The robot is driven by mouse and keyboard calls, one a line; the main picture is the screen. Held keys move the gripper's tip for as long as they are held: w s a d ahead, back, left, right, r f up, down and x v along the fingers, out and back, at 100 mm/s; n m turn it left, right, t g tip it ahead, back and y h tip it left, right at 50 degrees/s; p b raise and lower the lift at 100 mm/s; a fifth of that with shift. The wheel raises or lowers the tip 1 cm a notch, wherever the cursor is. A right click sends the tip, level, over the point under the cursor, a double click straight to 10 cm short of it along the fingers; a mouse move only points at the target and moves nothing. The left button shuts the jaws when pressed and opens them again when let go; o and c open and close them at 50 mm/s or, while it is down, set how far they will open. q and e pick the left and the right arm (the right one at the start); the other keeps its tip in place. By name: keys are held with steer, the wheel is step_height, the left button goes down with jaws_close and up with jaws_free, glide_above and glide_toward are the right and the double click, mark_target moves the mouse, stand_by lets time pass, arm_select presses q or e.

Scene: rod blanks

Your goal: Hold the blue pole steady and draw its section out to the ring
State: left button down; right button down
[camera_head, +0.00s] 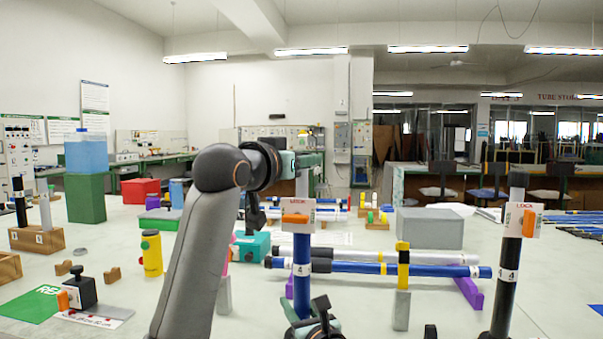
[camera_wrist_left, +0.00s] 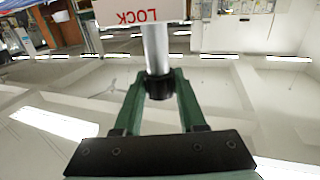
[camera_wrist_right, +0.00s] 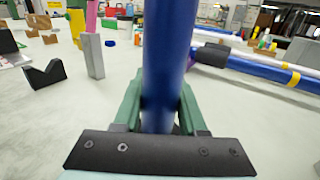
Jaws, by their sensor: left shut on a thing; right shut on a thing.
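The blue pole (camera_head: 302,255) stands upright near the middle of the head view, with a white band marked 4. Near its top is a white LOCK plate (camera_head: 284,209) with an orange lever (camera_head: 297,218). A silver section (camera_wrist_left: 155,45) leaves the plate and ends in a black cap (camera_wrist_left: 160,84). My left gripper (camera_wrist_left: 160,90) is shut on that cap; in the head view my left arm partly hides it. My right gripper (camera_wrist_right: 160,112) is shut around the blue pole's lower part, which also shows in the right wrist view (camera_wrist_right: 166,60). I cannot make out a ring on the section.
A black pole (camera_head: 507,275) with its own LOCK plate stands at right. A lying blue tube (camera_head: 355,267) rests on purple supports behind the pole. A grey post (camera_head: 401,310) and yellow cylinder (camera_head: 151,253) stand nearby. A grey box (camera_head: 430,228) sits farther back.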

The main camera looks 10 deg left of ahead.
arm_select(q)
steer(key=shift+r, duration=0.65)
steer(key=shift+c, duration=2.3)
jaws_free()
steer(key=v, duration=1.2)
steer(key=shift+a, duration=0.1)
arm_select(e)
steer(key=c, duration=0.8)
jaws_free()
steer(key=shift+r, duration=0.1)
steer(key=shift+c, duration=0.2)
steer(key=o, duration=0.5)
steer(key=shift+c, duration=0.2)
